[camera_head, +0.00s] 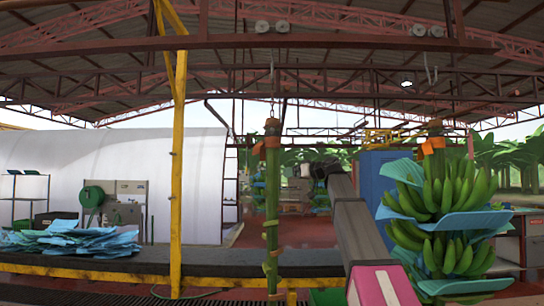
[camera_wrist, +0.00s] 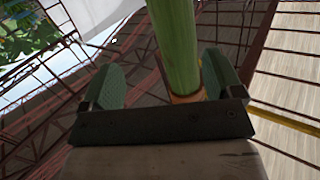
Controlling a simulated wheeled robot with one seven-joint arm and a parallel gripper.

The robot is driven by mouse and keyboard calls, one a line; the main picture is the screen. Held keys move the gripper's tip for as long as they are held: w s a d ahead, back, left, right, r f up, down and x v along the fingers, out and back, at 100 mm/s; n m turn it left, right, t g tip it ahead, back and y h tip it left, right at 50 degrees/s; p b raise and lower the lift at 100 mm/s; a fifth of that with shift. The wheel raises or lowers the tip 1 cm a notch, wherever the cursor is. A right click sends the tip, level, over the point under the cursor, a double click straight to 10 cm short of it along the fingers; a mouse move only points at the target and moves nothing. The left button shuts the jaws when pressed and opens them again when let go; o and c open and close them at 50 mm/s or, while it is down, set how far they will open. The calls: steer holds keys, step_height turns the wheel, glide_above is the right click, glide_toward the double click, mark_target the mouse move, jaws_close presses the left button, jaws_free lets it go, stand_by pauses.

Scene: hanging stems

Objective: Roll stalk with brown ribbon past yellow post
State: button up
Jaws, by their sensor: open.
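A bare green stalk (camera_head: 272,205) hangs upright left of centre in the head view, with an orange-brown ribbon (camera_head: 265,144) near its top. The yellow post (camera_head: 178,160) stands to its left. In the wrist view the stalk (camera_wrist: 174,45) passes between the two green fingers of my gripper (camera_wrist: 163,66), nearer the right finger. The fingers are apart, and the ribbon (camera_wrist: 186,97) shows low behind the palm edge. Whether a finger touches the stalk I cannot tell.
A banana bunch (camera_head: 440,205) with blue sheets and an orange ribbon hangs at the right. Overhead runs a red rail (camera_head: 330,42) with rollers. Blue sheets (camera_head: 70,240) lie on a dark counter (camera_head: 120,262) at the left. Space between stalk and post looks clear.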

steer(key=n+y, duration=0.1)
glide_toward(272, 154)
steer(key=w, duration=0.3)
steer(key=x, duration=1)
steer(key=shift+r, duration=0.15)
